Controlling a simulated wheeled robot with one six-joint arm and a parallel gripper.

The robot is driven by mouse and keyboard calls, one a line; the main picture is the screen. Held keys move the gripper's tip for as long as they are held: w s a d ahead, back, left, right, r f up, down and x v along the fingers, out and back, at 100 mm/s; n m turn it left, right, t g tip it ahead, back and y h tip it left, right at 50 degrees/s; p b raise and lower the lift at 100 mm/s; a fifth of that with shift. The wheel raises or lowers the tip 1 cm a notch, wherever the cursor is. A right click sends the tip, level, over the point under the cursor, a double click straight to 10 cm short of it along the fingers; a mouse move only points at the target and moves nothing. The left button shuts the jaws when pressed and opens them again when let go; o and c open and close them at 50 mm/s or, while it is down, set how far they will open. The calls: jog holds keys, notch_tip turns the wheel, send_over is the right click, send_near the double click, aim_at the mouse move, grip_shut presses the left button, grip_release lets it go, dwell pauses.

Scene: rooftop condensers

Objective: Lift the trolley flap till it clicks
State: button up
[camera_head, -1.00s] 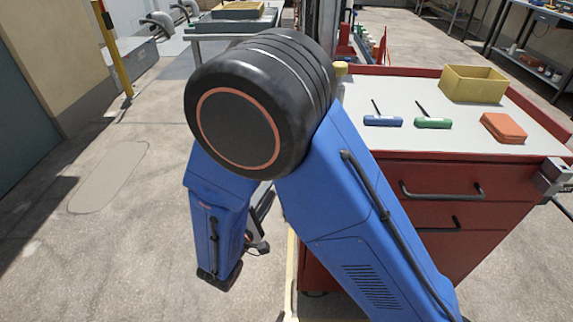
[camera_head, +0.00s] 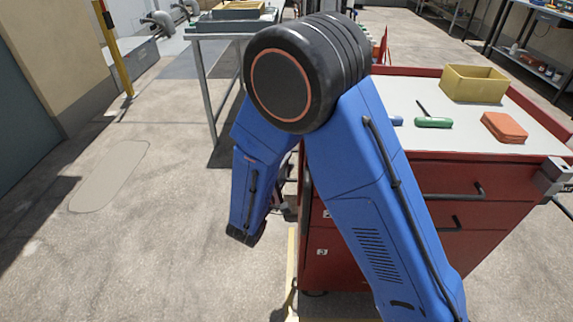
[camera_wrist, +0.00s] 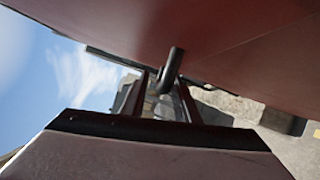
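The red trolley (camera_head: 490,240) stands at the right in the head view, with a pale top and black drawer handles. A dark red panel (camera_wrist: 235,45) fills the upper right of the wrist view; I cannot tell for sure whether it is the flap. A dark bent bar (camera_wrist: 173,65) stands out below that panel. My gripper (camera_wrist: 166,98) points at the bar, with its two fingers apart on either side of the bar's lower end. I cannot tell if they touch it. In the head view my arm hides most of the gripper and the trolley's left side.
On the trolley top are a yellow bin (camera_head: 473,84), a green-handled tool (camera_head: 432,122), an orange block (camera_head: 504,127) and a partly hidden blue-handled tool (camera_head: 397,121). A grey table (camera_head: 213,27) stands behind. The floor at left is clear.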

jog(key=shift+w, duration=0.1)
jog(key=shift+c, duration=0.7)
grip_shut()
